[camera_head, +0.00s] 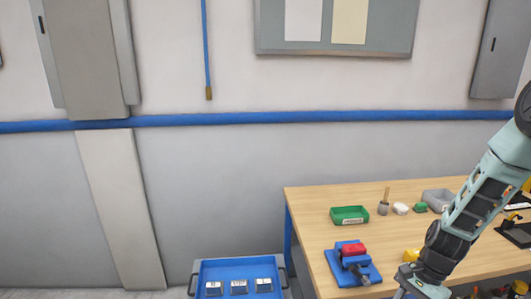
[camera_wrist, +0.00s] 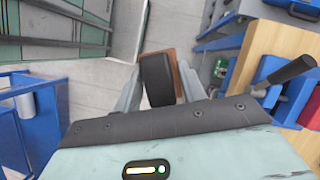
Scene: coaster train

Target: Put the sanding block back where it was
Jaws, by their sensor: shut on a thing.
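In the wrist view, the sanding block (camera_wrist: 157,79), dark with a brown face, sits between the two fingers of my gripper (camera_wrist: 160,86). My gripper is shut on it, and grey floor shows beyond it. In the head view, my gripper's body (camera_head: 424,284) is at the bottom edge, by the front of the wooden workbench (camera_head: 310,206). The fingers and the block cannot be made out there.
A blue vise with red parts (camera_head: 352,262) stands on the bench near my gripper. Behind it are a green bin (camera_head: 349,215), a brush-like tool (camera_head: 384,203) and a grey bin (camera_head: 437,197). A blue cart (camera_head: 238,268) at left holds three small items.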

